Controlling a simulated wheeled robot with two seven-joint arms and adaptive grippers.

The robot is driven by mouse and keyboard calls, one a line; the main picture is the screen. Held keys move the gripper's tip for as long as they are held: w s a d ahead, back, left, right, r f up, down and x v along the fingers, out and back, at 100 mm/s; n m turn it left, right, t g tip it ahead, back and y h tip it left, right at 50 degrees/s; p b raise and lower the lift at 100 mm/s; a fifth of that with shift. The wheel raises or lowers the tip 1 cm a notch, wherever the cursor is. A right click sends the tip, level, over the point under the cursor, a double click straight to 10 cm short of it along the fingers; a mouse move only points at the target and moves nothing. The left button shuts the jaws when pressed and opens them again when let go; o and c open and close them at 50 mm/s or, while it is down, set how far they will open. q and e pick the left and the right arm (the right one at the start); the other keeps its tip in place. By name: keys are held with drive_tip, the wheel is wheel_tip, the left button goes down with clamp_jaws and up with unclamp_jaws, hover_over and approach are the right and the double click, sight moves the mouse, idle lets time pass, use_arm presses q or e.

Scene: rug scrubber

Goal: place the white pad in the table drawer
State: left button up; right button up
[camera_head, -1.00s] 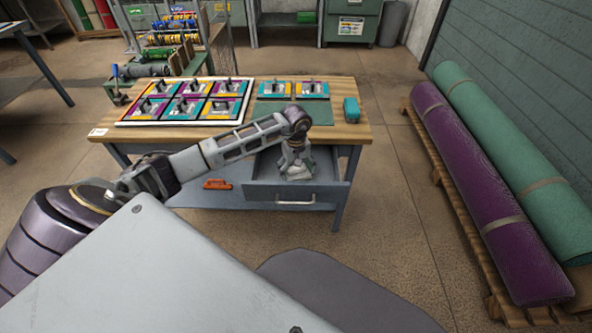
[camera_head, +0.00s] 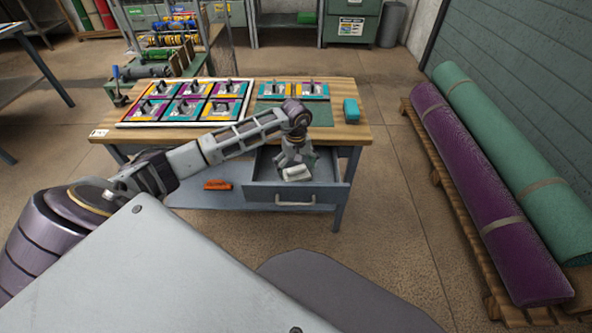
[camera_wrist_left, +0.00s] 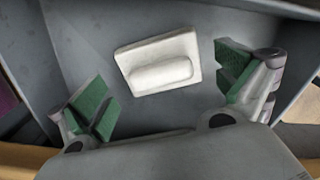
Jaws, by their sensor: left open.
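The white pad (camera_head: 297,173) lies inside the open table drawer (camera_head: 297,197). In the left wrist view the pad (camera_wrist_left: 158,62) shows as a pale block with a raised rounded bar, resting on the grey drawer floor (camera_wrist_left: 90,30). My left gripper (camera_head: 295,162) is over the drawer, open, pointing down. In the wrist view its green-padded fingers (camera_wrist_left: 168,88) are wide apart, one on each side of the pad, with a gap to both. My right gripper does not show.
The wooden table top (camera_head: 225,133) holds a tray of coloured tiles (camera_head: 185,101), a green mat (camera_head: 292,112) and a teal block (camera_head: 351,110). An orange-red object (camera_head: 217,185) lies on the lower shelf. Rolled rugs (camera_head: 490,190) lie on a pallet at right.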

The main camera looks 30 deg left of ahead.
sight(296, 168)
use_arm(q)
wheel_tip(296, 168, up, 10)
drive_tip(key=shift+p, duration=0.35)
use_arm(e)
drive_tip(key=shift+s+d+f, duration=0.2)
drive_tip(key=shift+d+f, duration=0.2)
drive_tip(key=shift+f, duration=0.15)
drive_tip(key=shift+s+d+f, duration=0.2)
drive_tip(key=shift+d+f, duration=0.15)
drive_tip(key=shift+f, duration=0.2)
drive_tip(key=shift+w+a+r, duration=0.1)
